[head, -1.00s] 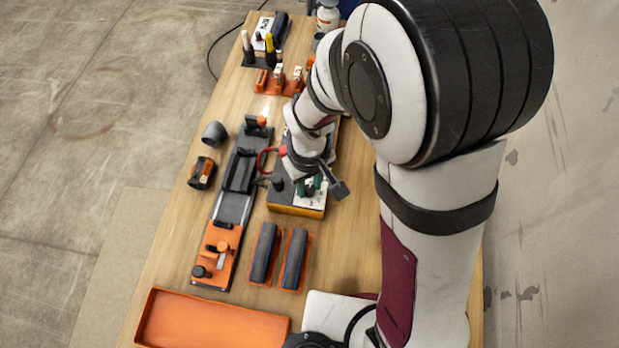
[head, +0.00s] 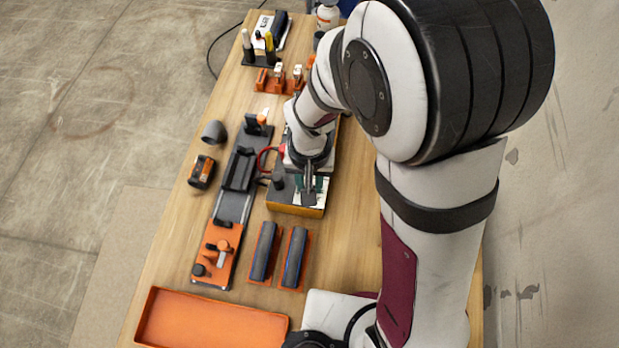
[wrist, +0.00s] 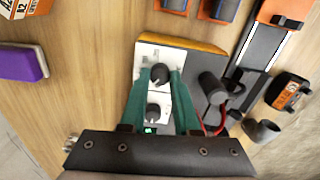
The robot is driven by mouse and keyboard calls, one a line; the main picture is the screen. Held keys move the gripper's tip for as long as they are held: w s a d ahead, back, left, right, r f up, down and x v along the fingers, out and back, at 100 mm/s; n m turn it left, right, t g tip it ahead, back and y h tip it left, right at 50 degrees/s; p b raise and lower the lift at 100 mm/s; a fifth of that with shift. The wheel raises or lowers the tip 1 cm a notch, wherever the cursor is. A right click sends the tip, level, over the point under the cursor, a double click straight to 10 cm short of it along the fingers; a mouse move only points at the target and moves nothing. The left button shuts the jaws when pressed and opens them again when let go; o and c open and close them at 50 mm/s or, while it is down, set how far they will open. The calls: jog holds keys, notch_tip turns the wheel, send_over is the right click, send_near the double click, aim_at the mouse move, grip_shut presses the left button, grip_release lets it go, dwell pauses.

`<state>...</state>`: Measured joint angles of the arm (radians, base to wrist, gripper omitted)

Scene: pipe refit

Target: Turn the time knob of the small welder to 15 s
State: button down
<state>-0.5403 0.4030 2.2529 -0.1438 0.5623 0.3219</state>
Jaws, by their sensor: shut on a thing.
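The small welder (head: 297,210) is a dark box with an orange-yellow front edge and a white panel, standing on the bench under my wrist. In the wrist view, the welder (wrist: 205,62) shows two black knobs on its panel. One knob (wrist: 160,73) is by the orange edge, between my green fingertips. The other knob (wrist: 153,112) is further back between the fingers, near a small lit green display (wrist: 150,130). My gripper (wrist: 160,75) is shut on the knob near the edge. Its pointer and scale are too small to read. In the head view my wrist hides most of the panel.
A dark post (wrist: 212,86) and red cable (wrist: 216,126) are close beside my fingers. A long clamp rail (head: 233,207) lies left of the welder. Two grey blocks (head: 264,252) (head: 294,257) and an orange tray (head: 210,322) lie nearer. Bare wood shows right of the welder.

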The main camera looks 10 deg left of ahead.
jog(key=m, duration=0.8)
jog(key=shift+s+m, duration=0.1)
jog(key=shift+m, duration=0.5)
jog(key=c, duration=0.6)
grip_release()
notch_tip(320, 180, up, 16)
jog(key=s+d+n, duration=0.1)
jog(key=s+d, duration=0.3)
jog(key=s+d+n+y, duration=0.1)
jog(key=s+d, duration=0.7)
jog(key=s, duration=0.1)
jog(key=shift+d+f+n+y, duration=0.1)
jog(key=shift+f+n+y, duration=0.25)
jog(key=shift+n+y, duration=0.05)
